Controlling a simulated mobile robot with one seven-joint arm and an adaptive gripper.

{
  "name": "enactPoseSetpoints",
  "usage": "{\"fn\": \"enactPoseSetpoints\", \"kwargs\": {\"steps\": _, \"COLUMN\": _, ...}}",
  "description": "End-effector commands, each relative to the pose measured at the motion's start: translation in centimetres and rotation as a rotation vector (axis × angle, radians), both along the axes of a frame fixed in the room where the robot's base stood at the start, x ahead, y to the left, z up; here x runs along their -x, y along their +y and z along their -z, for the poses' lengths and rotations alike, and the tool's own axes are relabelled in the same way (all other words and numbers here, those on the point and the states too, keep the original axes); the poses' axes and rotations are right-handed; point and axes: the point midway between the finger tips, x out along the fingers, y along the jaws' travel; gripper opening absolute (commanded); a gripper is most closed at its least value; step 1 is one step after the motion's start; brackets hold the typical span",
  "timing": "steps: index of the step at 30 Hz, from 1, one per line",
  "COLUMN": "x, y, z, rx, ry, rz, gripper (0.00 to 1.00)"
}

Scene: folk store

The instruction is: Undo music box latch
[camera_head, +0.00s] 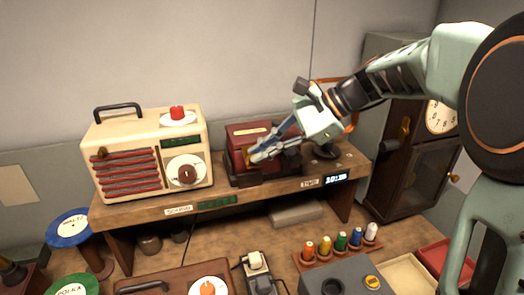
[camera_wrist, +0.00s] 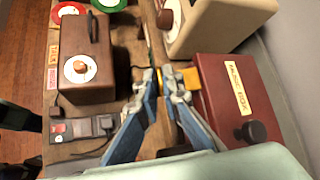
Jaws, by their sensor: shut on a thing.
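The music box (camera_head: 247,132) is a dark red box with a labelled lid, standing on the wooden shelf right of the cream radio. In the wrist view the music box (camera_wrist: 238,92) is at the right, with its lid down and a dark knob on it. Its yellow latch (camera_wrist: 191,78) is on the side facing my gripper, and it also shows in the head view (camera_head: 247,158). My gripper (camera_head: 254,157) reaches in from the right, in front of the box. In the wrist view its blue-grey fingertips (camera_wrist: 162,77) are shut at the latch. The fingertips partly hide the exact contact.
The cream radio (camera_head: 150,160) stands close on the left. A dark wooden clock (camera_head: 416,150) stands at the right. On the bench below are several coloured spools (camera_head: 341,241), a brown box (camera_wrist: 86,65) and a small switch unit (camera_head: 258,272). The wall is close behind.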

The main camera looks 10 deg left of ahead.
Motion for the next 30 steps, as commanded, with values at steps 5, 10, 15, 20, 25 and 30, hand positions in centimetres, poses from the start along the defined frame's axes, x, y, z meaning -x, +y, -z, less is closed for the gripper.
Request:
{"fn": "enactPoseSetpoints", "kwargs": {"steps": 5, "x": 0.0, "y": 0.1, "z": -0.1, "rx": -0.001, "ry": -0.003, "rz": -0.001, "gripper": 0.00}}
{"fn": "enactPoseSetpoints", "kwargs": {"steps": 10, "x": 0.0, "y": 0.1, "z": -0.1, "rx": -0.001, "ry": -0.003, "rz": -0.001, "gripper": 0.00}}
{"fn": "enactPoseSetpoints", "kwargs": {"steps": 15, "x": 0.0, "y": 0.1, "z": -0.1, "rx": -0.001, "ry": -0.003, "rz": 0.000, "gripper": 0.23}}
{"fn": "enactPoseSetpoints", "kwargs": {"steps": 20, "x": 0.0, "y": 0.0, "z": 0.0, "rx": -0.001, "ry": -0.001, "rz": 0.000, "gripper": 0.24}}
{"fn": "enactPoseSetpoints", "kwargs": {"steps": 25, "x": -0.1, "y": -0.2, "z": -0.2, "rx": 0.000, "ry": -0.002, "rz": 0.000, "gripper": 0.24}}
{"fn": "enactPoseSetpoints", "kwargs": {"steps": 30, "x": -0.2, "y": -1.8, "z": -1.5, "rx": 0.001, "ry": -0.003, "rz": 0.003, "gripper": 0.24}}
